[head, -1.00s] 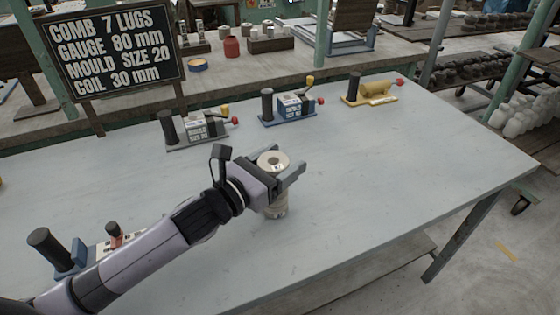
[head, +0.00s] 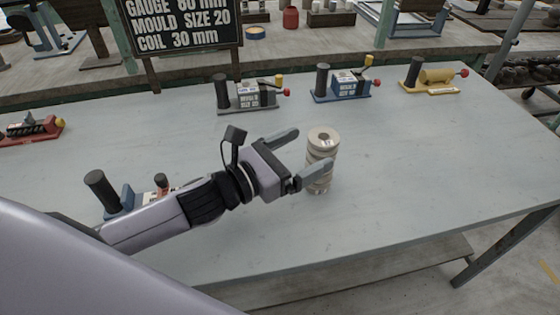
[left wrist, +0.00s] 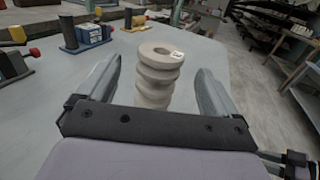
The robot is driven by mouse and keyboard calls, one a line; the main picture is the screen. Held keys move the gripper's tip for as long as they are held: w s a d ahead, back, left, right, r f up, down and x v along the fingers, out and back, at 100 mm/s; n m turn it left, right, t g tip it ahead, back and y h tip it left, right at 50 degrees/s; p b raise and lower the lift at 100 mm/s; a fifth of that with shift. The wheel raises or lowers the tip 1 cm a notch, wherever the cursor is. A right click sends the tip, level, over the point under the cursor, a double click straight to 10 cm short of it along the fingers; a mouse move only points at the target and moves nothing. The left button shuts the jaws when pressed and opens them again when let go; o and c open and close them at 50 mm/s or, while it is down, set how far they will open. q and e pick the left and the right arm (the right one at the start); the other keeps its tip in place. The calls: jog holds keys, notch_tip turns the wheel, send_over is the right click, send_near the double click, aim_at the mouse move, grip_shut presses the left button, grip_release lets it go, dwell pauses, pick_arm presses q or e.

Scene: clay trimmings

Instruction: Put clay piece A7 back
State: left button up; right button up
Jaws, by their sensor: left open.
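A stack of pale, ring-shaped clay pieces (head: 321,148) stands upright on the grey table (head: 420,170). The top ring has a centre hole and a small white label, too small to read surely; the stack also shows in the left wrist view (left wrist: 160,75). I cannot tell which piece is A7. My left gripper (head: 313,149) is open just left of the stack, its fingers pointing at it. In the left wrist view the fingers (left wrist: 158,72) are spread wide, with the stack ahead between their lines and nothing gripped. My right gripper is not in view.
Grey (head: 247,97), blue (head: 343,85) and yellow (head: 432,80) tool fixtures line the table's back. A red one (head: 30,128) lies far left, and a blue-based one (head: 122,198) is behind my left arm. A black sign (head: 180,28) stands behind. The table right of the stack is clear.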

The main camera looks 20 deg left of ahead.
pick_arm(q)
jog(key=v, duration=0.3)
jog(key=shift+s+a+f, duration=0.1)
jog(key=shift+s+a, duration=0.15)
jog(key=shift+s, duration=0.05)
jog(key=shift+s+a+b, duration=0.3)
jog(key=shift+s+a, duration=0.05)
jog(key=shift+s, duration=0.25)
